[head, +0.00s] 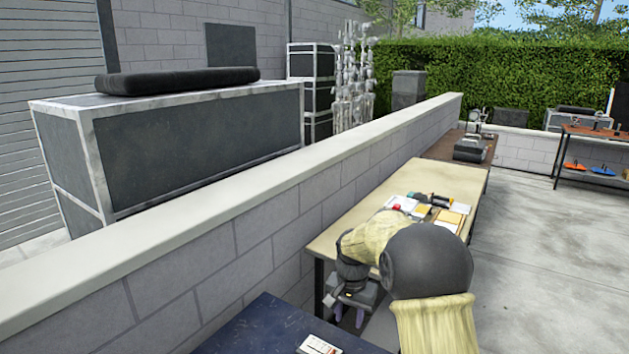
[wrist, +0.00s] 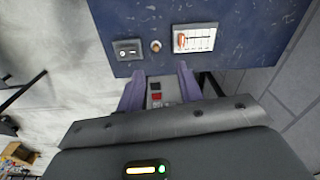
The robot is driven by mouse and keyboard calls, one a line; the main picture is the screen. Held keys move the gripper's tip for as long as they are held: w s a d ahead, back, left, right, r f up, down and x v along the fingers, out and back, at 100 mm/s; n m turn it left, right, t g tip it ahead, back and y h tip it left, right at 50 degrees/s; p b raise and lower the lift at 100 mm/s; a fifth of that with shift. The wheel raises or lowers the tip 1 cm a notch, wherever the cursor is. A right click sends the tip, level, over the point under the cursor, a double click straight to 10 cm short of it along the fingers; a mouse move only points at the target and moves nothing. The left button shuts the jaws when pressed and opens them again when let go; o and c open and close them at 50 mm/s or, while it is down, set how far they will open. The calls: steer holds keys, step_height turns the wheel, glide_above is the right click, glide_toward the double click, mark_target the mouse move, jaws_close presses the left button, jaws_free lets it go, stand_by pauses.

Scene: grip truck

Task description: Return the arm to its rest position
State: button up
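My gripper (head: 349,320) hangs at the end of my bent arm (head: 428,262), beside the far edge of the dark blue table in the head view. Its two purple fingers point down. In the wrist view my gripper (wrist: 160,71) has its fingers apart, and I see nothing held between the tips. A dark square and a red square show farther back between the fingers; I cannot tell what they belong to. The arm reaches forward and covers part of the tan table.
The dark blue table (head: 255,328) carries a white panel (wrist: 194,38) with an orange part, a grey switch box (wrist: 127,50) and a small round knob (wrist: 155,46). The tan table (head: 345,222) holds several small items. A block wall (head: 245,235) runs along the left; open floor (head: 540,265) lies right.

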steer(key=s+d+n+t, duration=0.1)
steer(key=s+d+n, duration=0.1)
steer(key=s, duration=1)
steer(key=s+d+n+t, duration=0.1)
steer(key=s+d+n, duration=0.2)
steer(key=s, duration=0.9)
steer(key=shift+s+d+r, duration=0.4)
steer(key=shift+d, duration=0.45)
